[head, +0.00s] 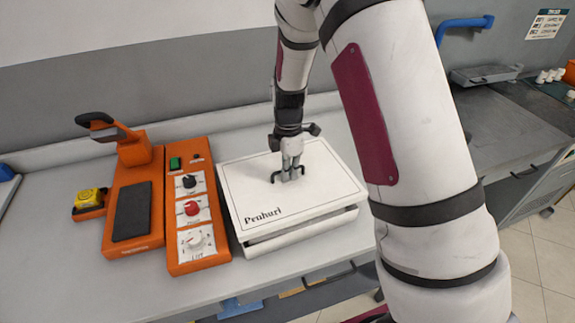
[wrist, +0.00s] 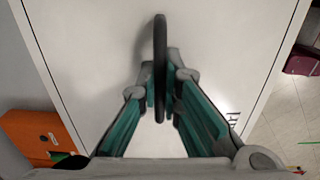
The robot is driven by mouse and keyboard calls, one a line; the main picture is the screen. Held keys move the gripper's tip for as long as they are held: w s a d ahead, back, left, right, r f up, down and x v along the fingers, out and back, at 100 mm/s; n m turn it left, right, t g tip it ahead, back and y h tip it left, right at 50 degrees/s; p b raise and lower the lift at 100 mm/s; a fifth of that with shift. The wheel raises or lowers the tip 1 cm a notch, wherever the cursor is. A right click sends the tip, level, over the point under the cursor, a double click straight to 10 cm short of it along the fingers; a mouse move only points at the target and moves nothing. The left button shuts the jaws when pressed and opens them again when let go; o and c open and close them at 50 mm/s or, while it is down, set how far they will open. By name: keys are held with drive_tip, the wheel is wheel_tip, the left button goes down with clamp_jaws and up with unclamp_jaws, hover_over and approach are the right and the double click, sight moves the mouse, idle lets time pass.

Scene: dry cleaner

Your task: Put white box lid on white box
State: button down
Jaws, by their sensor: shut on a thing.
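The white box lid (head: 305,199) has a thin dark border line, the word "Penhuri" and a dark handle in its middle. It lies over the white box (head: 300,234) on the counter, with a dark gap showing between them along the front. My gripper (head: 287,175) points down at the middle of the lid, its fingers shut on the handle. In the wrist view my gripper (wrist: 160,95) has the black handle (wrist: 160,60) between its fingertips, and the white lid (wrist: 95,50) fills most of the picture. The inside of the box is hidden.
An orange control panel (head: 195,240) with knobs stands close left of the box. Further left are an orange press with a dark pad (head: 131,210) and a yellow item (head: 89,198). The grey counter (head: 120,285) is clear in front. My arm hides part of the right side.

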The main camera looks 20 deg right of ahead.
drive_tip(key=shift+f+b, duration=0.5)
drive_tip(key=shift+f, duration=1.6)
drive_tip(key=shift+f, duration=1.15)
idle(0.8)
drive_tip(key=c, duration=1.7)
unclamp_jaws()
drive_tip(key=shift+r, duration=0.1)
wheel_tip(320, 180, up, 11)
drive_tip(key=shift+f, duration=0.2)
drive_tip(key=shift+r, duration=0.6)
